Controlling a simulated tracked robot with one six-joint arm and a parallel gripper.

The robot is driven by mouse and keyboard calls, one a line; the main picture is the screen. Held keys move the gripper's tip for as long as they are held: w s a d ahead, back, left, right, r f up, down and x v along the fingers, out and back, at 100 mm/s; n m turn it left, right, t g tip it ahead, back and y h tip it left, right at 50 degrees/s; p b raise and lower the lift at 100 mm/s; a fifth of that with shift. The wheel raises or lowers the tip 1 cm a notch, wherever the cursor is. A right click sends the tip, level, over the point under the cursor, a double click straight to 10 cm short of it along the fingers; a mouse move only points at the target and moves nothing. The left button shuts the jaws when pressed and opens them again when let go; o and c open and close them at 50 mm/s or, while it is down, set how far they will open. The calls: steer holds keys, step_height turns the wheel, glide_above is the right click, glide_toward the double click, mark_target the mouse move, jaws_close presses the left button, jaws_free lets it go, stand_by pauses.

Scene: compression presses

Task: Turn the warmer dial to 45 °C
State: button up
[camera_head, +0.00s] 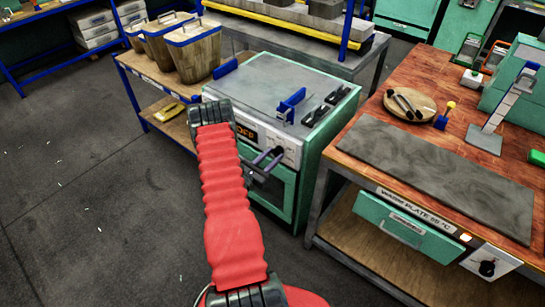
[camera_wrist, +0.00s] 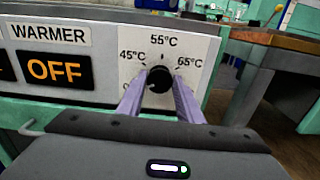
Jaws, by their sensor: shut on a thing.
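The warmer dial (camera_wrist: 159,79) is a round black knob on a white scale plate, marked 45 °C at upper left, 55 °C at top and 65 °C at right. A small light mark shows at the knob's lower left. The lower-left label is partly hidden by a finger. The display (camera_wrist: 54,69) beside it reads OFF in orange, under a WARMER label (camera_wrist: 48,34). My gripper (camera_wrist: 160,82) has its two purple fingers closed on the knob's left and right sides. In the head view my gripper (camera_head: 265,163) meets the front panel of the green warmer cabinet (camera_head: 318,140).
A wooden bench (camera_head: 430,85) stands to the right, with a stone slab (camera_head: 430,165) and a separate "warm plate 55 °C" dial (camera_head: 487,268). Wooden buckets (camera_head: 195,50) stand on a cart at the left.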

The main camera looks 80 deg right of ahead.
steer(key=shift+a+m, duration=0.1)
steer(key=shift+m, duration=0.3)
steer(key=m, duration=0.5)
steer(key=shift+s, duration=0.2)
steer(key=m, duration=0.5)
steer(key=shift+s+a+f+m, duration=0.1)
steer(key=shift+a+f+m, duration=0.1)
steer(key=shift+m, duration=0.1)
steer(key=o, duration=1)
steer(key=shift+d, duration=0.15)
steer(key=shift+v, duration=0.75)
steer(key=v, duration=1.2)
